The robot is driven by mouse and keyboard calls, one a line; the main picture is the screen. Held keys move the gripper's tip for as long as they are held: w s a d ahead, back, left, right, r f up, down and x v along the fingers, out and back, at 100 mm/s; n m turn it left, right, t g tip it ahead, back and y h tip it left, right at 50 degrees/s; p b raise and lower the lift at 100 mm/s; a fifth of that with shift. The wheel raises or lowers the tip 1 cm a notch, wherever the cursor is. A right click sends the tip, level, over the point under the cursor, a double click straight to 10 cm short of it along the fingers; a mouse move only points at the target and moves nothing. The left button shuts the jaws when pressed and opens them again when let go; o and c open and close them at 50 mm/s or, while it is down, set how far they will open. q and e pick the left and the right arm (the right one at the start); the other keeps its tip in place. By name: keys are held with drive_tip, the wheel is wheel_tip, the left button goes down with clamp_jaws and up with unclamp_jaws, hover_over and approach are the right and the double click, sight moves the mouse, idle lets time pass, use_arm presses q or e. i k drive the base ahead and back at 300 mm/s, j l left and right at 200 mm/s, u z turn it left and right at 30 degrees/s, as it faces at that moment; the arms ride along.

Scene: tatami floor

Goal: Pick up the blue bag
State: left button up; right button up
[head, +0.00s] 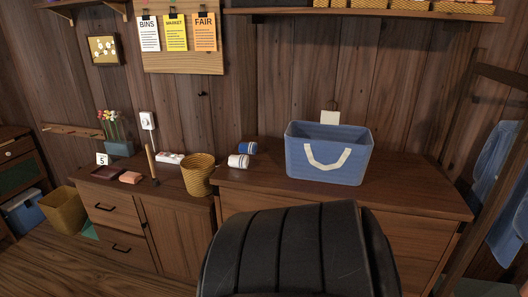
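The blue bag (305,170) stands upright and open-topped on the wooden dresser on the right side of the head view. A cream rope handle (327,162) hangs in a curve on its front face. A dark, ribbed rounded shape stands in front of the dresser at the bottom middle; it hides part of the dresser front but not the bag. Neither of my grippers shows in the head view, and nothing is touching the bag.
The dresser top (420,198) is clear right of the bag. Two rolled cloths, blue (247,148) and white (238,162), lie to its left. A woven basket (198,176) stands on the lower cabinet. Another basket (64,210) and a blue bin (22,212) are on the floor.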

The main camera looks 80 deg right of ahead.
sight(327, 151)
drive_tip(key=z, duration=3.05)
drive_tip(key=i+l+u, duration=0.1)
drive_tip(key=i+u, duration=0.15)
drive_tip(key=i, duration=0.3)
drive_tip(key=i+l+u, duration=0.2)
drive_tip(key=i, duration=0.35)
